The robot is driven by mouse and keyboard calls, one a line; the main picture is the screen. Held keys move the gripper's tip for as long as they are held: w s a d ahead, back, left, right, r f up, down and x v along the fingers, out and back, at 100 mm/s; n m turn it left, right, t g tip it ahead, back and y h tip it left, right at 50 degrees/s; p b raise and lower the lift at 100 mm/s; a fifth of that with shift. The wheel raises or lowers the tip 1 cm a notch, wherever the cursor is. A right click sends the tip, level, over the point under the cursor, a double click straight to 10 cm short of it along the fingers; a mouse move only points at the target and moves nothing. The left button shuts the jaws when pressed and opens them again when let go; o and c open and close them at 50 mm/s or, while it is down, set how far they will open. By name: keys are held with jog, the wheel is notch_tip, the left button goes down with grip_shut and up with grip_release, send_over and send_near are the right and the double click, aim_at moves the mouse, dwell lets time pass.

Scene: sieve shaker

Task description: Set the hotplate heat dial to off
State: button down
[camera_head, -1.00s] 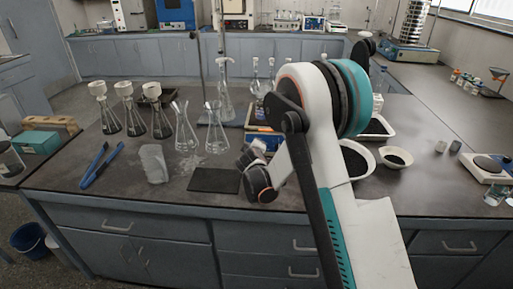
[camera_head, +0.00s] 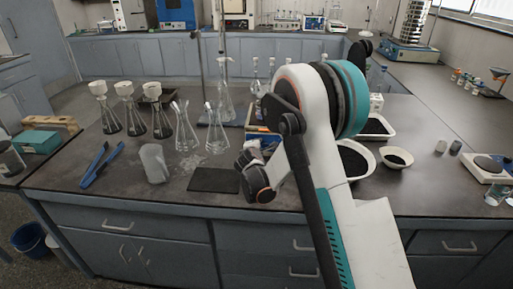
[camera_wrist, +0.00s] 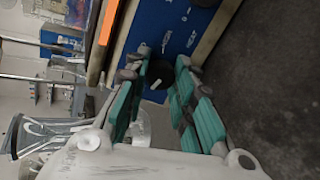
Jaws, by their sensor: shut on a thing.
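The hotplate's blue front panel (camera_wrist: 200,22) fills the upper middle of the wrist view, with white markings and an orange strip along one side. A dark round dial (camera_wrist: 158,86) with a white mark sits on this panel. My gripper (camera_wrist: 158,74) has its two teal fingers on either side of the dial, closed on it. In the head view the hotplate (camera_head: 258,129) shows only as a blue and orange piece behind my arm. My gripper (camera_head: 250,157) is in front of it, and the dial is hidden there.
A dark mat (camera_head: 214,180) lies just left of my gripper, with a clear beaker (camera_head: 153,163) beyond it. Flasks (camera_head: 186,135) stand further left. White dishes (camera_head: 397,158) are right of my arm.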

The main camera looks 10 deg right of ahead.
dwell(0.3)
jog(key=c, duration=1.3)
grip_release()
jog(key=shift+c, duration=0.2)
jog(key=v, duration=1.2)
jog(key=shift+a+f, duration=0.1)
jog(key=shift+f, duration=0.05)
jog(key=shift+s, duration=0.1)
